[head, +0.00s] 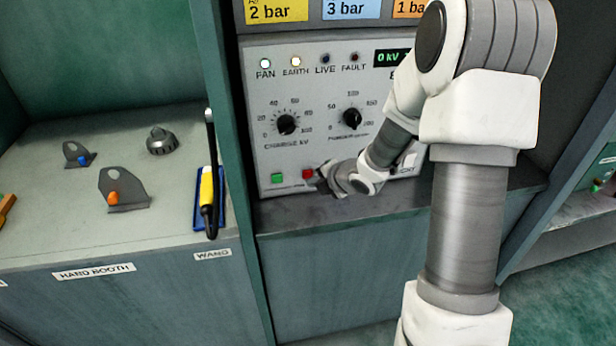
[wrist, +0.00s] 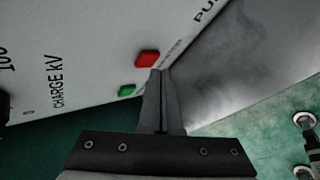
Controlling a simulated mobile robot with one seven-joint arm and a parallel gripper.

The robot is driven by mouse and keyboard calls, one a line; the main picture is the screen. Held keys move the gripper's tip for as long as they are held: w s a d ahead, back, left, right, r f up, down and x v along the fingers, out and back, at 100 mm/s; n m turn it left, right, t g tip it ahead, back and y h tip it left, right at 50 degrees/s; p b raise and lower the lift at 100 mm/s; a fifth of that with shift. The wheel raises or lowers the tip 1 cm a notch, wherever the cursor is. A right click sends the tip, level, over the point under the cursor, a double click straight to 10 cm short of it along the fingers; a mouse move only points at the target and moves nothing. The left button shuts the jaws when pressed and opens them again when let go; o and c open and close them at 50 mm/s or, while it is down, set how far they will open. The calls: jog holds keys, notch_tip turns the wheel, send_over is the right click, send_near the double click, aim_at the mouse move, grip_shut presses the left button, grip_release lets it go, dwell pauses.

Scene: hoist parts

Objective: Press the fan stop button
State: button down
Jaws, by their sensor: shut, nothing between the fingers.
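The grey control panel (head: 335,90) has a red button (head: 308,173) and a green button (head: 277,178) low on its face. The red one is likely the fan stop button; its label is too small to read. In the wrist view the red button (wrist: 147,58) stands just beyond my fingertips, with the green button (wrist: 127,90) below and left. My gripper (head: 320,178) is shut and empty, its tips right beside the red button. I cannot tell whether they touch it. The FAN lamp (head: 265,63) is lit white.
Two dials, CHARGE KV (head: 286,124) and another (head: 351,117), sit above the buttons. A dark ledge (head: 330,207) runs under the panel.

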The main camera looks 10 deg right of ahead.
jog(key=shift+s, duration=0.15)
jog(key=shift+s+b, duration=0.85)
jog(key=shift+s, duration=1.65)
jog(key=s+d+r+m+h+p, duration=0.2)
jog(key=s+r+m, duration=0.15)
jog(key=r, duration=0.25)
jog(key=s+d+r+m+h+p, duration=0.2)
jog(key=r+m, duration=0.3)
jog(key=r, duration=0.2)
jog(key=s+d+r+m+h+p, duration=0.1)
jog(key=s+r+m+h+p, duration=0.1)
jog(key=r+m, duration=0.35)
jog(key=s+a+r+m+g+y+p, duration=0.1)
jog(key=s+a+r+m+p, duration=0.1)
jog(key=s, duration=0.6)
jog(key=s+a+r+m+g+y+p, duration=0.1)
jog(key=s+a+r+m+g+p, duration=0.1)
jog(key=s+r+m, duration=0.5)
jog(key=shift+s+a+r+m, duration=0.3)
jog(key=shift+s+a+m, duration=0.65)
jog(key=shift+s, duration=0.25)
jog(key=shift+d, duration=0.15)
